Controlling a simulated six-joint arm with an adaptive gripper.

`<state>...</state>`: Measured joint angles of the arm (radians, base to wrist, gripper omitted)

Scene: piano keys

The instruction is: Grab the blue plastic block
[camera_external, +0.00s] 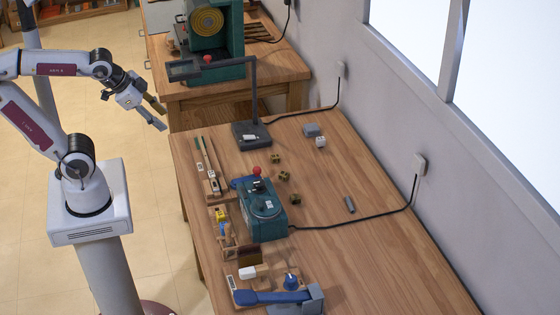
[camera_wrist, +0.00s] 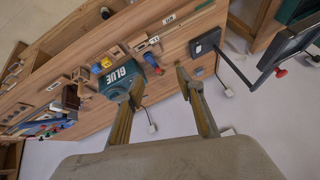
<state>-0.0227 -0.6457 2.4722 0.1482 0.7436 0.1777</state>
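A small blue block (camera_external: 223,229) lies on the wooden workbench in the external view, beside a yellow piece (camera_external: 221,214) and left of the teal machine. In the wrist view a small blue piece (camera_wrist: 106,62) shows next to the yellow one (camera_wrist: 96,68), near the teal machine marked GLUE. My gripper (camera_external: 154,112) is open and empty, in the air off the left side of the bench, well away from the block. In the wrist view its two fingers (camera_wrist: 160,85) stand wide apart with nothing between them.
The teal machine (camera_external: 264,224) with a red knob stands beside the block. A black lamp stand (camera_external: 251,135) is at the bench's far end. A larger blue-handled tool (camera_external: 268,297) lies at the near end. The bench's right side (camera_external: 370,265) is mostly clear, with a cable across it.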

